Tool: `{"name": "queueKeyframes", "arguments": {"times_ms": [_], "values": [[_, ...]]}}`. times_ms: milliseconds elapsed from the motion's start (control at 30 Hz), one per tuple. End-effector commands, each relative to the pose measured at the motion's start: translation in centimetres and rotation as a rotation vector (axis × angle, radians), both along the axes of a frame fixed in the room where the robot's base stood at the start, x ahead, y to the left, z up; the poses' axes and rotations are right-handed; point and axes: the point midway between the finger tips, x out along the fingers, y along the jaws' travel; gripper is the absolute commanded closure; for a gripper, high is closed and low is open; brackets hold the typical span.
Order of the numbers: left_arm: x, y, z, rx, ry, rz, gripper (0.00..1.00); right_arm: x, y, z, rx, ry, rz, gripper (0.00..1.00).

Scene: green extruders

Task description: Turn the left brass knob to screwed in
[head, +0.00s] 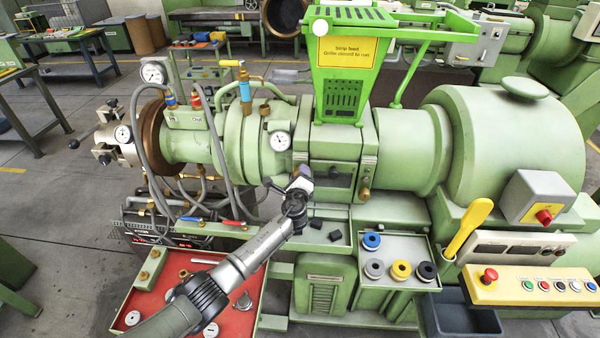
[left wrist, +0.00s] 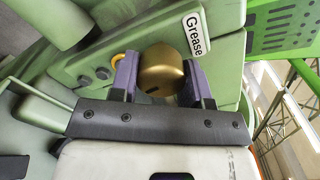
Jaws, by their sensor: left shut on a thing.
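The left brass knob (left wrist: 161,68) shows in the left wrist view between the two purple fingers of my left gripper (left wrist: 160,85), with a finger on each side. It is a round brass cap with a dark slot in its lower part. In the head view my left gripper (head: 297,184) reaches up from below to the front of the green extruder (head: 272,142), and it hides most or all of this knob. The gripper is shut on the knob. How far the knob is screwed in cannot be told. My right gripper is not in view.
Another brass knob (head: 365,194) sits to the right on the block below the hopper (head: 345,75). A "Grease" label (left wrist: 194,34) is beside the held knob. Below stand a tray of rings (head: 424,246) and a red tray (head: 160,290).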

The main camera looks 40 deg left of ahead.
Motion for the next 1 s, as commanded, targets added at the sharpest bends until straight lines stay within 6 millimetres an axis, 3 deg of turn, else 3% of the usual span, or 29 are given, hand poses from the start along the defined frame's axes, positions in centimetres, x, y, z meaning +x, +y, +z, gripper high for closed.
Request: {"name": "queueKeyframes", "arguments": {"times_ms": [400, 967, 1000], "values": [[-0.03, 0.06, -0.04, 0.144, 0.094, 0.001, 0.80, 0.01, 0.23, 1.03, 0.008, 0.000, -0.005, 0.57], [-0.05, 0.05, -0.17, 0.167, 0.109, 0.000, 0.80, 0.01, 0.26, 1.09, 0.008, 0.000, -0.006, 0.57], [-0.05, 0.05, -0.17, 0.167, 0.109, 0.000, 0.55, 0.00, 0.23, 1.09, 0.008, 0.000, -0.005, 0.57]]}}
